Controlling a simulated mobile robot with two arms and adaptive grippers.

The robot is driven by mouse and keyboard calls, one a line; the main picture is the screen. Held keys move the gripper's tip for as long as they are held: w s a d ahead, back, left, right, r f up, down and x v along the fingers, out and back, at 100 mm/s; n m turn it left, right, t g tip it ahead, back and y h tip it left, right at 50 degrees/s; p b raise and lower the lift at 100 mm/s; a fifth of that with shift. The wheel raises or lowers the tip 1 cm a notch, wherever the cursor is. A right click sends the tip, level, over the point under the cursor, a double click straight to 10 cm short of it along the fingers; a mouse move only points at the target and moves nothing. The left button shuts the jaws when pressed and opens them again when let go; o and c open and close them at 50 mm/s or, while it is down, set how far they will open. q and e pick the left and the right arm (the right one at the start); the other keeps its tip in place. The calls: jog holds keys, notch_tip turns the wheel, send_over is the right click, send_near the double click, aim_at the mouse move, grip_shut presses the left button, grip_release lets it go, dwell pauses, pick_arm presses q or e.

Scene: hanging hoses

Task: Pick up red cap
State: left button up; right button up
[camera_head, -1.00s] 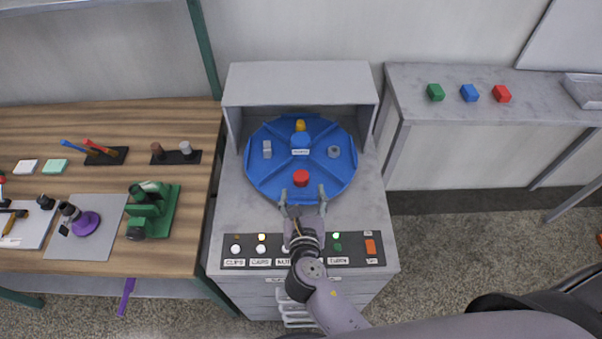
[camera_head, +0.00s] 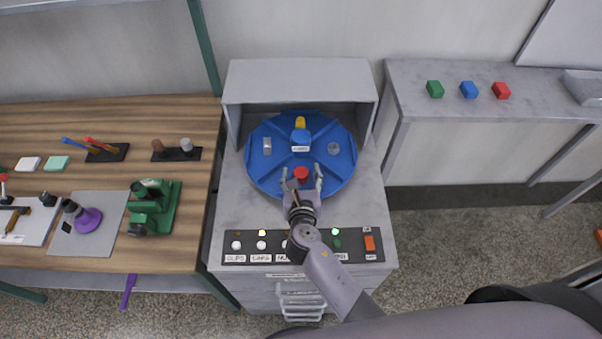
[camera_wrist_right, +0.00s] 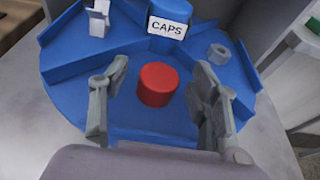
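The red cap (camera_head: 301,173) lies in the front compartment of the round blue tray (camera_head: 262,184). In the right wrist view the red cap (camera_wrist_right: 157,84) stands upright between the fingers, nearer the left one, with a gap on both sides. My right gripper (camera_head: 302,176) is open and empty, its fingertips around the cap at the tray's front. It also shows in the right wrist view (camera_wrist_right: 160,75). My left gripper is not in view.
The tray's hub has a label reading CAPS (camera_wrist_right: 167,27). Other compartments hold a grey clip (camera_head: 267,146), a grey nut (camera_head: 334,149) and a yellow piece (camera_head: 300,122). A grey hood (camera_head: 300,82) stands behind. A button panel (camera_head: 300,245) lies in front.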

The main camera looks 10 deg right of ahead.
jog(key=c, duration=0.6)
jog(key=shift+c, duration=0.2)
